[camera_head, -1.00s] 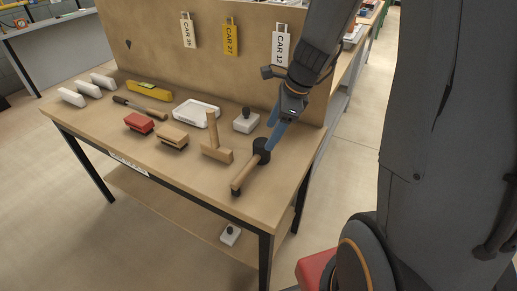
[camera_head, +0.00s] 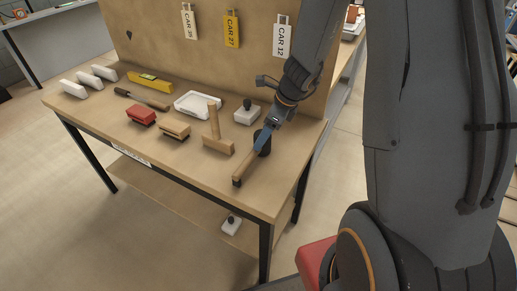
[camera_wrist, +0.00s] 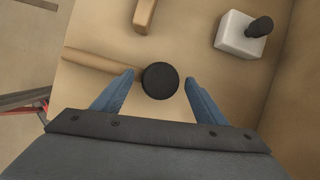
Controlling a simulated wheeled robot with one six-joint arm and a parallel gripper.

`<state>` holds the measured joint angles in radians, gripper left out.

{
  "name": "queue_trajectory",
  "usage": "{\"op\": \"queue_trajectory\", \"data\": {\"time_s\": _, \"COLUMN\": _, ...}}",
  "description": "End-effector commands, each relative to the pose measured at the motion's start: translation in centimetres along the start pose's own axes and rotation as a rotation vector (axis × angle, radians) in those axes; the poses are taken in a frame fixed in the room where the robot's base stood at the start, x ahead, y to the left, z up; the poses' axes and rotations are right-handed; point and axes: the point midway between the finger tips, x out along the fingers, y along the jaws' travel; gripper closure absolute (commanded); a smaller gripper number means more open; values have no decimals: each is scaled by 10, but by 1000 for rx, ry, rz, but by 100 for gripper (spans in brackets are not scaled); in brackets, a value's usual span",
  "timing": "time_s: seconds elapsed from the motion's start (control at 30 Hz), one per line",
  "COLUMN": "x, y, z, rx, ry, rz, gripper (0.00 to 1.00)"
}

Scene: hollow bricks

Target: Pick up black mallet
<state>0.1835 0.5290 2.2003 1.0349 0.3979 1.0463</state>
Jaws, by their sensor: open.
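The black mallet has a black round head (camera_wrist: 160,80) and a tan wooden handle (camera_wrist: 100,62). It lies on the right end of the workbench (camera_head: 215,178), its handle pointing toward the front edge in the head view. My gripper (camera_wrist: 158,88) has its two blue fingers spread, one on each side of the mallet head in the wrist view, with gaps visible. In the head view my gripper (camera_head: 262,142) is over the mallet and partly hides its head (camera_head: 264,150). Whether the fingers reach down beside the head is hard to tell.
A wooden mallet (camera_head: 216,140) stands close left of the black mallet. A white block with a black knob (camera_head: 247,115) is behind. A red-topped block (camera_head: 140,115), a white tray (camera_head: 197,103) and a yellow level (camera_head: 150,83) lie further left. An upright board (camera_head: 200,55) backs the bench.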

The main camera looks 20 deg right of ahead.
Motion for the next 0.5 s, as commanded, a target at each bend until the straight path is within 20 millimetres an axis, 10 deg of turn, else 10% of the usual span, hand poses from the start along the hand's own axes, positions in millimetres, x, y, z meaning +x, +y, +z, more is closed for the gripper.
{"op": "queue_trajectory", "data": {"time_s": 0.13, "x": 0, "y": 0, "z": 0, "rx": 0, "ry": 0, "rz": 0, "gripper": 34}}
{"op": "queue_trajectory", "data": {"time_s": 0.5, "x": -1, "y": 0, "z": 0, "rx": -1, "ry": 0, "rz": 0, "gripper": 96}}
